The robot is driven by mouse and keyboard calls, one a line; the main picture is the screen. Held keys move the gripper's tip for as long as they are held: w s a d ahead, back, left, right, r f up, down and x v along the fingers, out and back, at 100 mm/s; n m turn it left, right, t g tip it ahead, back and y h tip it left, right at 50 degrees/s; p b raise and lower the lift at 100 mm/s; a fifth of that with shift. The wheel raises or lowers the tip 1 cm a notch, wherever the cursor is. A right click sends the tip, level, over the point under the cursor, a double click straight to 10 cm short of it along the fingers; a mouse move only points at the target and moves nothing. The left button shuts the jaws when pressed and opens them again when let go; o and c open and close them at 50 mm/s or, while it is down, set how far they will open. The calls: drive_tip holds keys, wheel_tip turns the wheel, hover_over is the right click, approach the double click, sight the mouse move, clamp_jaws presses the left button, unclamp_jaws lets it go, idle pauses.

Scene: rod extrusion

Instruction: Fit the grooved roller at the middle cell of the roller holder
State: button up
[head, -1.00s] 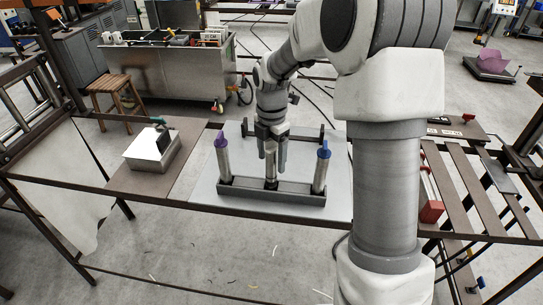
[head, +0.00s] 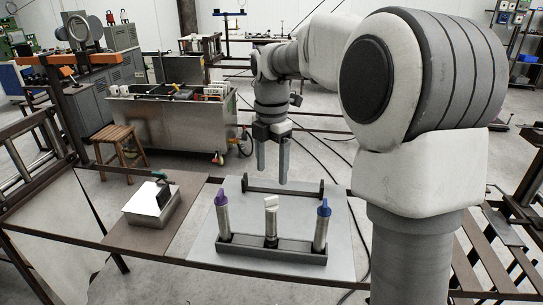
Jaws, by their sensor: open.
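The dark roller holder (head: 285,256) lies on a light grey plate, with three rollers standing in its row. The middle roller (head: 271,228), metallic with a white top and a darker band low down, stands about upright in the middle cell. It appears to be the grooved roller, though grooves are too small to make out. A purple-topped roller (head: 223,220) stands in the left cell and a blue-topped roller (head: 321,230) in the right cell. My gripper (head: 272,178) is open and empty, fingers pointing down, above and behind the middle roller and apart from it.
A low dark rack (head: 284,191) with upright ends stands behind the holder, close beneath my fingers in the picture.

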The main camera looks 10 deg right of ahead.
wheel_tip(320, 180, up, 3)
drive_tip(key=shift+f, duration=0.2)
drive_tip(key=s+f+m+t, duration=0.1)
drive_tip(key=s+m+t, duration=0.4)
drive_tip(key=s+m, duration=1.9)
drive_tip(key=shift+s+t, duration=0.2)
drive_tip(key=shift+t, duration=0.1)
drive_tip(key=shift+c, duration=0.3)
